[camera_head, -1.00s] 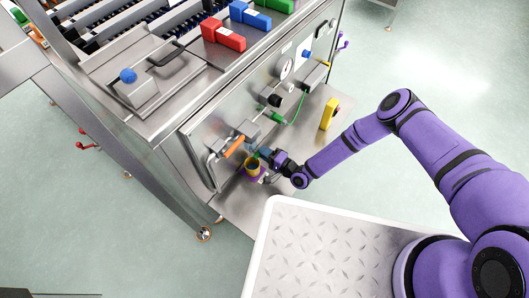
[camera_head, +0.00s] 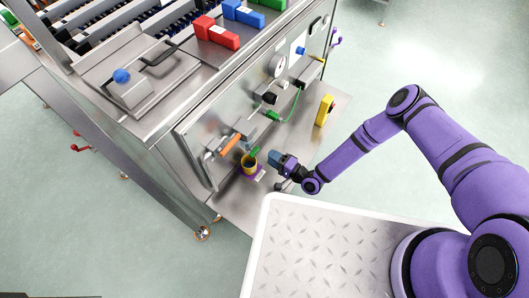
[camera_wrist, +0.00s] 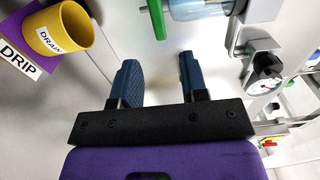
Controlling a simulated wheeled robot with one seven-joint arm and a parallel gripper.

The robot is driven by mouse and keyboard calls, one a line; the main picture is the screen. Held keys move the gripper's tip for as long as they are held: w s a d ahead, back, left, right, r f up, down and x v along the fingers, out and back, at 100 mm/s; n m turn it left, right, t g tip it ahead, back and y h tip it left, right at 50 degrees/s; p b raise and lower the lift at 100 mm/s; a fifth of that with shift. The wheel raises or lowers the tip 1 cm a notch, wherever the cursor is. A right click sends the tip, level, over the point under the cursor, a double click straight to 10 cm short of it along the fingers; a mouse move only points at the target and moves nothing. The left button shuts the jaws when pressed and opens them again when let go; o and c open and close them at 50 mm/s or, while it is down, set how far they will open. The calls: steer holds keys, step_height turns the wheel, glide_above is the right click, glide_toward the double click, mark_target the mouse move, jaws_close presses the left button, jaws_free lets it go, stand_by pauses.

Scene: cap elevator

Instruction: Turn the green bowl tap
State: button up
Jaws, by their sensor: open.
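The green tap (camera_wrist: 155,18) shows in the wrist view as a green lever at the top, beside a clear bowl (camera_wrist: 200,8). In the head view the green tap (camera_head: 254,153) is small, just above the yellow cup (camera_head: 249,165). My gripper (camera_wrist: 157,72) is open and empty, its two blue fingers apart, with a gap between them and the tap. In the head view my gripper (camera_head: 274,158) stands to the right of the tap and cup. The upper part of the clear bowl is cut off in the wrist view.
The yellow cup, marked DRAIN, stands on a purple plate (camera_wrist: 22,65) marked DRIP. An orange handle (camera_head: 229,144) is on the panel to the left. A gauge (camera_wrist: 265,65) and a yellow block (camera_head: 325,110) are to the right. The metal shelf (camera_head: 240,205) is clear in front.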

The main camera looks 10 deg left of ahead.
steer(key=shift+v, duration=2.4)
